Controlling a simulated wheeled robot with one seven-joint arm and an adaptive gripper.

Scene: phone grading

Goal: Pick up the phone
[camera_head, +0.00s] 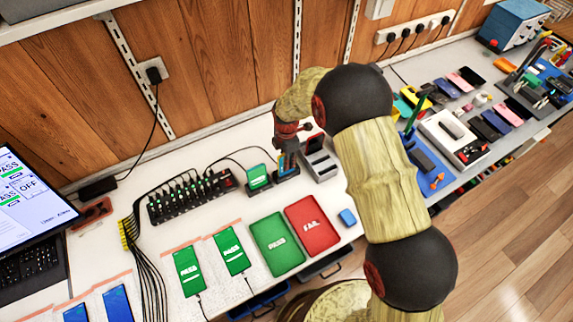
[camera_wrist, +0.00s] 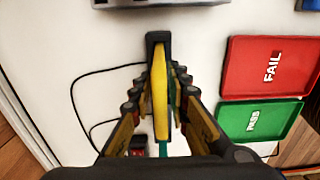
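A slim phone with a yellow edge (camera_wrist: 160,95) stands upright in a dark stand (camera_wrist: 157,40) in the wrist view. My gripper (camera_wrist: 162,78) reaches down over it, one finger on each side. The fingers look open, with narrow gaps beside the phone; contact is hard to judge. In the head view, my gripper (camera_head: 287,148) is above the stand (camera_head: 287,171) at the bench's middle, largely covering the phone there. Another phone with a green screen (camera_head: 258,177) stands in a cradle just to its left.
A green PASS tray (camera_head: 277,245) and a red FAIL tray (camera_head: 312,224) lie in front. Two green-screen phones (camera_head: 189,271) (camera_head: 231,251) lie on mats to the left. A black charging hub (camera_head: 190,198) with cables is at left. A grey slotted holder (camera_head: 319,163) stands close right.

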